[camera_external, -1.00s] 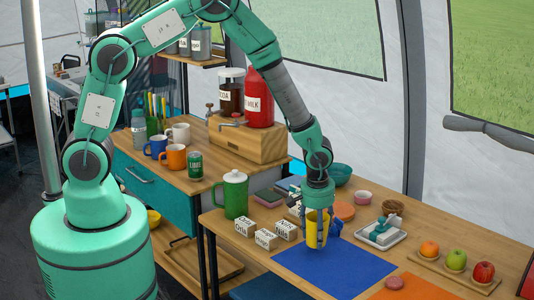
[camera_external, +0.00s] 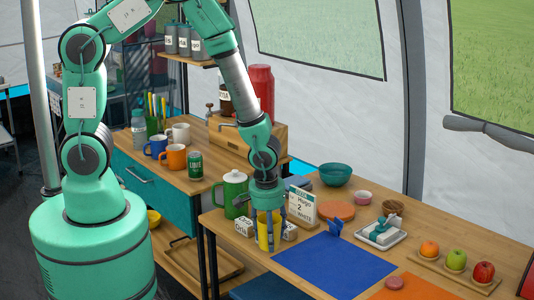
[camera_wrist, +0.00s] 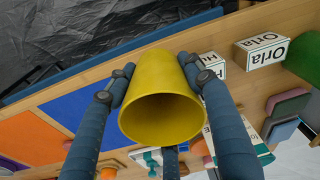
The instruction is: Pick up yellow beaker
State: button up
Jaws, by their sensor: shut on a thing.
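The yellow beaker (camera_external: 268,238) is between the fingers of my gripper (camera_external: 268,240), near the left part of the front table. In the wrist view, the beaker (camera_wrist: 165,75) shows its round open mouth, with my gripper's (camera_wrist: 153,78) dark blue fingers closed against its sides. I see no contents in it. Its lower end is close to the table's front edge in the external view; I cannot tell whether it touches the table.
White name boxes (camera_external: 243,227) stand beside my gripper. A green lidded jug (camera_external: 233,192) and an order card (camera_external: 302,205) stand close behind. The blue mat (camera_external: 334,264) to the right is clear.

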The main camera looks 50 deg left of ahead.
jog(key=shift+s+a, duration=0.2)
jog(key=shift+s, duration=0.25)
